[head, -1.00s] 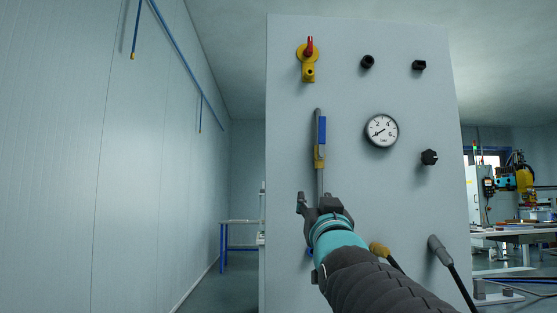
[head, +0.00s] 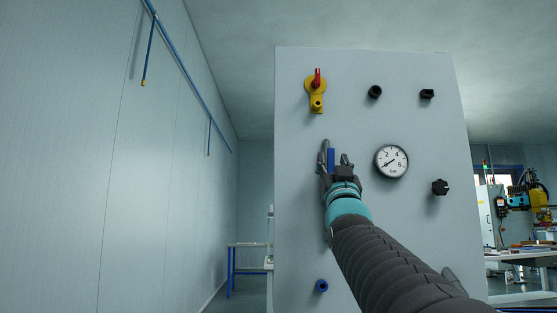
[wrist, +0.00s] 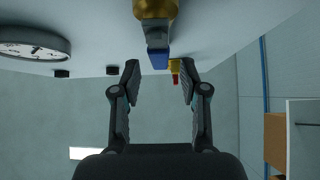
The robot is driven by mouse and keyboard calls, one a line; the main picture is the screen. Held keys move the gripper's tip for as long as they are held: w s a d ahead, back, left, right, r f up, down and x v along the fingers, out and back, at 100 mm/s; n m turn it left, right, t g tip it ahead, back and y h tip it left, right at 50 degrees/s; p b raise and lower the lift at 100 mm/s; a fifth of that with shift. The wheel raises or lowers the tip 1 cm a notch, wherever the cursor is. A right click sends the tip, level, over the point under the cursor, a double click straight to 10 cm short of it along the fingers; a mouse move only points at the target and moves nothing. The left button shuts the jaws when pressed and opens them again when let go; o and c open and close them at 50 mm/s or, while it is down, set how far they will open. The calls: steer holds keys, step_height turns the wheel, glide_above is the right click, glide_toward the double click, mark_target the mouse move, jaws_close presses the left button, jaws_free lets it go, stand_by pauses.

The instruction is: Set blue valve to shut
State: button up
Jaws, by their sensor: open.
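The blue valve's handle (head: 331,158) points up along the vertical grey pipe on the panel, partly hidden behind my gripper. In the wrist view the blue handle (wrist: 158,60) lies just beyond and between my fingertips, with the brass valve body (wrist: 155,10) above it in the picture. My gripper (head: 337,163) is open with nothing held. In the wrist view the fingers of my gripper (wrist: 159,82) stand apart on either side of the handle. I cannot tell whether they touch it. The valve body is hidden by my arm in the head view.
The grey panel (head: 400,240) also carries a yellow valve with a red handle (head: 317,80) above, a pressure gauge (head: 391,161) to the right, and black knobs (head: 440,187). A blue fitting (head: 321,286) sits low on the panel. Clear space lies left of the panel.

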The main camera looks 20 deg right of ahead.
mark_target(331, 157)
steer(key=shift+p+x, duration=0.45)
steer(key=shift+x, duration=1.25)
jaws_close()
